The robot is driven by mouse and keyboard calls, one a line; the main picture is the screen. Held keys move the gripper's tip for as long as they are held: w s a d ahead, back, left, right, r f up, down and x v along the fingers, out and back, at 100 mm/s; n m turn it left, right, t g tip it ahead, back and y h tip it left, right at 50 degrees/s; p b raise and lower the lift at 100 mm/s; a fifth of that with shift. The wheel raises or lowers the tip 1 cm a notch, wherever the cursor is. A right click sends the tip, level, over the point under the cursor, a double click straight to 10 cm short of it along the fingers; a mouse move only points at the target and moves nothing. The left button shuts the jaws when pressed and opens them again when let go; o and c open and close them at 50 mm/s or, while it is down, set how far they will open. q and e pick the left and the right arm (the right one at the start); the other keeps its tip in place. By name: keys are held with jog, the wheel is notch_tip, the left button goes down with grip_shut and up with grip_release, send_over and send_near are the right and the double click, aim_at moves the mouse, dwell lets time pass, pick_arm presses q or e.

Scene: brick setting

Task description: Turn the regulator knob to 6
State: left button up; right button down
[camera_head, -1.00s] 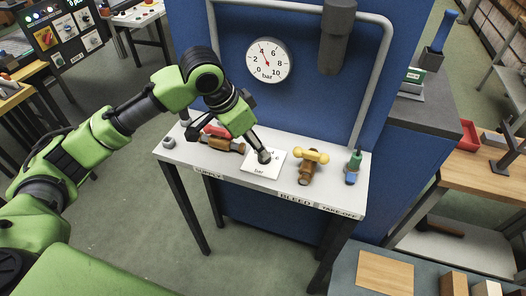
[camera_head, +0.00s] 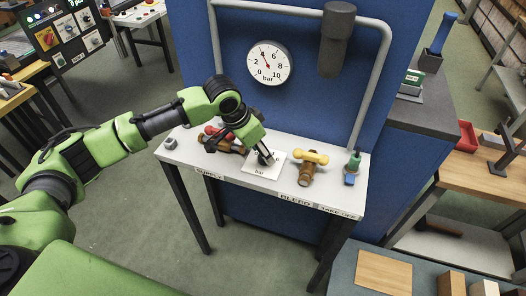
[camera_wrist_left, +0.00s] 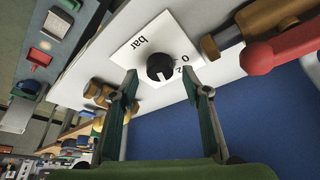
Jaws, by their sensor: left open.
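The regulator knob (camera_wrist_left: 160,67) is black and round, on a white scale plate (camera_wrist_left: 135,50) marked "bar", with 0 and 2 visible in the left wrist view. A pale mark shows on the knob's lower edge there. In the head view the plate (camera_head: 262,171) lies on the bench, and my gripper partly covers the knob. My left gripper (camera_head: 263,153) is open over the plate. In the left wrist view its fingertips (camera_wrist_left: 161,77) stand on either side of the knob; I cannot tell whether they touch it. The wall gauge (camera_head: 269,63) has its red needle near 4. My right gripper is not in view.
A red-handled brass valve (camera_head: 222,140) sits left of the plate, close to my gripper. A yellow-handled brass valve (camera_head: 312,165) and a green-and-blue fitting (camera_head: 353,168) stand to the right. A grey pipe (camera_head: 376,85) frames the blue panel behind the bench.

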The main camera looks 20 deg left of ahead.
pick_arm(q)
jog(key=shift+x, duration=0.85)
jog(key=c, duration=1.1)
jog(key=shift+r, duration=0.1)
